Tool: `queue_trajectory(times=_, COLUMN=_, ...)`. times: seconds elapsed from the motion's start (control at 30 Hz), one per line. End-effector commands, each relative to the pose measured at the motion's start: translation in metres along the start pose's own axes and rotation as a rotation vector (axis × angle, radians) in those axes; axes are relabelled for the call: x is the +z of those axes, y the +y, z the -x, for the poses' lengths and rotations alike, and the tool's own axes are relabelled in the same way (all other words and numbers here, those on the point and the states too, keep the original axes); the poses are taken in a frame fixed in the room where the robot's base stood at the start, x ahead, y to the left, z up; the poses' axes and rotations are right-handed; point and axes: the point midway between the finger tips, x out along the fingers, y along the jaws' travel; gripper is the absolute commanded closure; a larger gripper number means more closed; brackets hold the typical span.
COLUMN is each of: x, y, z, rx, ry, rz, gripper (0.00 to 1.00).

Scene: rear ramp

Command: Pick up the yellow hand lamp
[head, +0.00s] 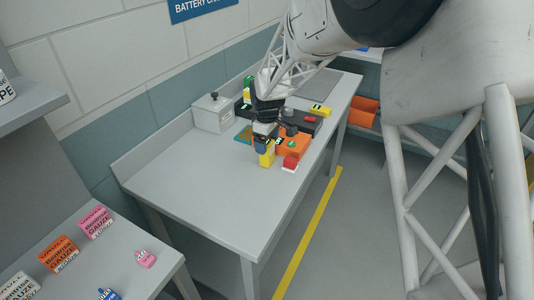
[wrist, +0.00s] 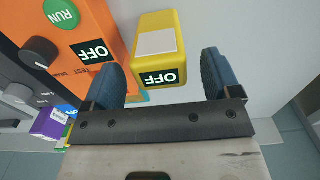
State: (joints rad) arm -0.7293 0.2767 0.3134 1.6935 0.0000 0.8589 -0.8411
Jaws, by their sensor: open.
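The yellow hand lamp (wrist: 157,48) appears as a yellow block with a pale panel on top and a black OFF label on its near face. In the head view it stands upright at the orange box's left end (head: 267,159), its upper part partly hidden by my gripper (head: 264,144). In the wrist view my gripper (wrist: 158,72) is open, with one blue fingertip on each side of the lamp's near end. The left fingertip is close to the orange box. I cannot tell whether either finger touches the lamp.
An orange box (wrist: 75,15) with a green RUN button and dark knob stands close left of the lamp. A red-topped block (head: 290,161) is to its right. A grey lidded box (head: 212,114) stands behind. The table's near left (head: 195,180) is clear.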

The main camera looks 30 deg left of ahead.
Motion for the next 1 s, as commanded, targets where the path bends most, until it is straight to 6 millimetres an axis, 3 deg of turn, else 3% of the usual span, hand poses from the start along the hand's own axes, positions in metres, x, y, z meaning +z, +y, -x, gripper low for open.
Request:
queue_trajectory(times=0.67, x=-0.0001, y=0.0001, z=-0.0058, rx=0.001, ry=0.001, rz=0.0, gripper=0.19)
queue_trajectory(times=1.0, x=0.0, y=0.0001, z=-0.0058, rx=0.001, ry=0.001, rz=0.0, gripper=0.71)
